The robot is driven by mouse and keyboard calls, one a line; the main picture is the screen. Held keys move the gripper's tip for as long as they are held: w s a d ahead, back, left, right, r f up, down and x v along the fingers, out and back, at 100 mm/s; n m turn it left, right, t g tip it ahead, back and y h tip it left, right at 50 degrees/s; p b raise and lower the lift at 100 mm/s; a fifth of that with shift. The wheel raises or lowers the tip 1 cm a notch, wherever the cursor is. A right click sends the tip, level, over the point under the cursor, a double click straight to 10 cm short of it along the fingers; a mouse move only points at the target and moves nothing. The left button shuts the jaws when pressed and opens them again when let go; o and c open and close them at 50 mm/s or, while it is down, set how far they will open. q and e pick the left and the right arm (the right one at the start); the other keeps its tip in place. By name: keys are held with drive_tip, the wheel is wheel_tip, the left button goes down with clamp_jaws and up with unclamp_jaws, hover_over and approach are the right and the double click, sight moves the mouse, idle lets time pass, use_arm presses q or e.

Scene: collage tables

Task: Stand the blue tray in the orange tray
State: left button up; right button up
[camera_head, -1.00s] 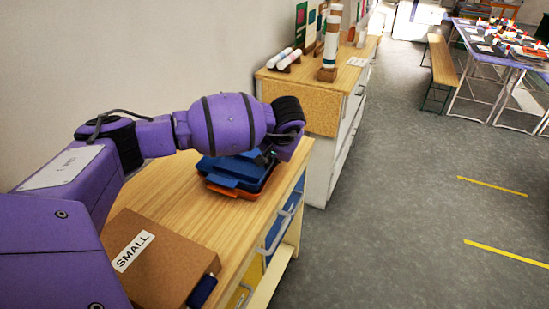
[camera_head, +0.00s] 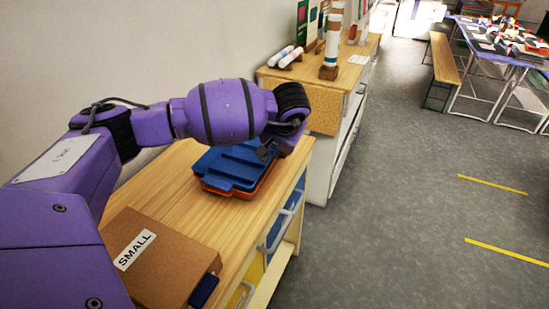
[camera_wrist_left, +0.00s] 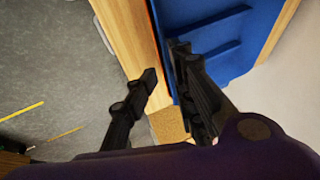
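The blue tray (camera_head: 228,166) lies flat on or in the orange tray (camera_head: 246,194) on the wooden cabinet top. Only a strip of orange shows below the blue rim, so I cannot tell how deeply it sits. My left gripper (camera_head: 266,151) is at the tray's right end, partly hidden by its own wrist. In the left wrist view the fingers (camera_wrist_left: 164,64) are apart, with nothing gripped between them. One finger is over the blue tray (camera_wrist_left: 225,45), the other is outside its edge, over the wood. My right gripper is out of view.
A brown box marked SMALL (camera_head: 155,262) stands at the near end of the cabinet top (camera_head: 180,190). The wall is close behind. Another cabinet (camera_head: 325,100) with white cylinders (camera_head: 332,45) stands beyond. The grey floor at the right is open.

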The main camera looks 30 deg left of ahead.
use_arm(q)
drive_tip(key=v, duration=0.8)
drive_tip(key=shift+d, duration=0.1)
idle(0.6)
